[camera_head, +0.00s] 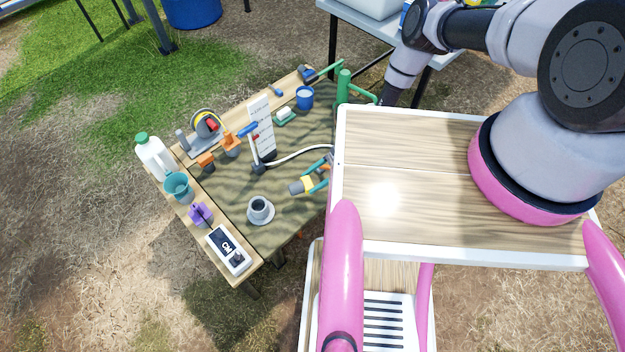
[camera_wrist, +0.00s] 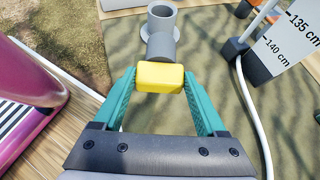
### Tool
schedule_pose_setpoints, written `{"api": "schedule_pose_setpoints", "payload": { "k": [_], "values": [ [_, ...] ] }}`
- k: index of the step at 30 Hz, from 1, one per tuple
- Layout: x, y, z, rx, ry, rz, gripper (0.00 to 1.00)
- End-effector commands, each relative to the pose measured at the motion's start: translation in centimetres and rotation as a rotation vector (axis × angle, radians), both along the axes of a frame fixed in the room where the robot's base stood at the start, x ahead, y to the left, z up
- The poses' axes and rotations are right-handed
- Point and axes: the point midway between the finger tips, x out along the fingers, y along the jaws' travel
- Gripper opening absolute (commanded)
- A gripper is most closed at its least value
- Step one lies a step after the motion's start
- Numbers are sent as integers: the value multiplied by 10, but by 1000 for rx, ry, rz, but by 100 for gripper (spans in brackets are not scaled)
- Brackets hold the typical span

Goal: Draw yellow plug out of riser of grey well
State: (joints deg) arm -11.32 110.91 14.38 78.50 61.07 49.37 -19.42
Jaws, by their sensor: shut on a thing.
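The grey well's riser (camera_head: 261,204) stands upright on the mat like a short cup on a round flange. Its mouth is open and dark. It also shows in the wrist view (camera_wrist: 162,28), just beyond my gripper. My gripper (camera_head: 313,178) is shut on the yellow plug (camera_head: 307,184), to the upper right of the riser. The yellow block also sits between my teal fingers in the wrist view (camera_wrist: 160,77). In the head view a short grey end shows beyond the yellow, apart from the riser.
A white gauge card (camera_head: 261,128) and white hose (camera_head: 305,153) lie beyond the riser. A meter (camera_head: 229,250), purple clamp (camera_head: 199,213), teal cup (camera_head: 178,187) and white jug (camera_head: 153,155) line the left edge. A blue cup (camera_head: 305,98) stands at the back. Mat around the riser is bare.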

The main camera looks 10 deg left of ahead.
Motion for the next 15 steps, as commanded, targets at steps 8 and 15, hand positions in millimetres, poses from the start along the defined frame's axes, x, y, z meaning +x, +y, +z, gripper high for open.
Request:
{"api": "schedule_pose_setpoints", "payload": {
  "k": [8, 15],
  "values": [
    [-2, 1, -22, 5, 1, -8, 29],
    [-2, 1, -43, 3, 1, -7, 29]
  ]
}}
